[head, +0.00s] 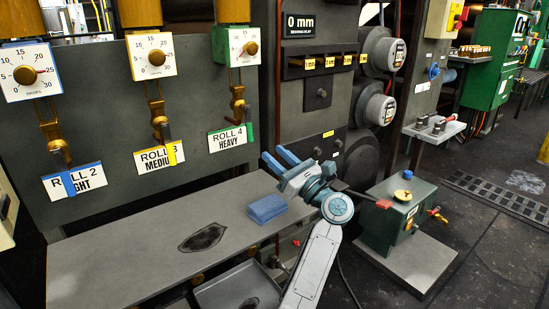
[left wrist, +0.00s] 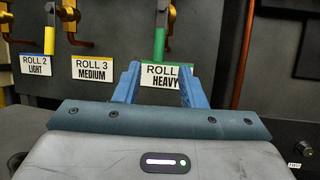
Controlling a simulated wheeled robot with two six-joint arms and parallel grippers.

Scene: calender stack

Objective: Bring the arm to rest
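My left gripper (head: 271,153) is raised above the grey bench (head: 130,266), in front of the dark panel. Its two blue fingers stand apart with nothing between them. In the left wrist view the gripper (left wrist: 160,68) points at the ROLL 4 HEAVY label (left wrist: 165,76), with the fingers overlapping its sides. In the head view that label (head: 231,139) is left of the fingertips, and a green lever tip hangs over it. My right gripper is in neither view.
A folded blue cloth or pad (head: 265,208) lies on the bench below and left of the gripper. A dark patch (head: 202,238) marks the bench. Dial units with levers (head: 157,55) line the panel. A green box unit (head: 395,210) stands to the right on the floor.

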